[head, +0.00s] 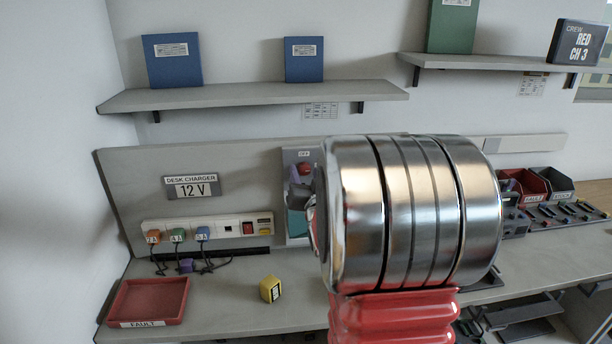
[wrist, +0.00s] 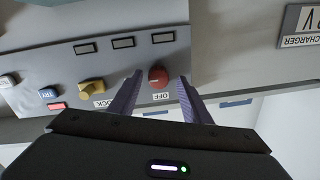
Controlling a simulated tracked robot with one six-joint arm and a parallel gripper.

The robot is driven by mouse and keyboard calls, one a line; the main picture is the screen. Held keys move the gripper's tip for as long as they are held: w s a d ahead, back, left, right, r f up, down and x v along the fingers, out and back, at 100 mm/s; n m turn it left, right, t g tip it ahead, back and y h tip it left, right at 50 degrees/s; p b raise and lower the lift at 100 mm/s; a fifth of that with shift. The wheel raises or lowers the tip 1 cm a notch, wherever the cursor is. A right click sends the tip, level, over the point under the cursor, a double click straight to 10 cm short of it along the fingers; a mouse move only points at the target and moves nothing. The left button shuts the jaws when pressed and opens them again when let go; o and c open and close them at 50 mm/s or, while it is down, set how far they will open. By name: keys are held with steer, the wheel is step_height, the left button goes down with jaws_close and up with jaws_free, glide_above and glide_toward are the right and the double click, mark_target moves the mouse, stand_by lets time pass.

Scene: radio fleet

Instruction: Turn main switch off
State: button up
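A round red knob (wrist: 158,77) with an OFF label sits on a grey panel (wrist: 215,60), seen upside down in the wrist view. My gripper (wrist: 160,80) is open, with one purple finger on each side of the knob. A gap shows on both sides; I cannot tell how deep the fingers reach. In the head view the red knob (head: 305,169) shows under an OFF sign, left of my arm. My arm hides much of that panel there.
A power strip (head: 205,231) with plugs and a red rocker is on the backboard. A red FAULT tray (head: 150,322) and a yellow block (head: 270,288) sit on the desk.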

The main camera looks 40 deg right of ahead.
steer(key=shift+s, duration=0.1)
steer(key=c, duration=1)
steer(key=shift+n, duration=0.4)
steer(key=n, duration=0.7)
steer(key=shift+a+r+n, duration=0.1)
steer(key=shift+n, duration=0.3)
steer(key=n, duration=0.4)
steer(key=shift+w+a+g, duration=0.1)
steer(key=shift+w+g, duration=0.1)
steer(key=shift+g, duration=0.1)
steer(key=n, duration=0.4)
steer(key=shift+n+h, duration=0.3)
steer(key=shift+n, duration=0.1)
steer(key=shift+a, duration=0.1)
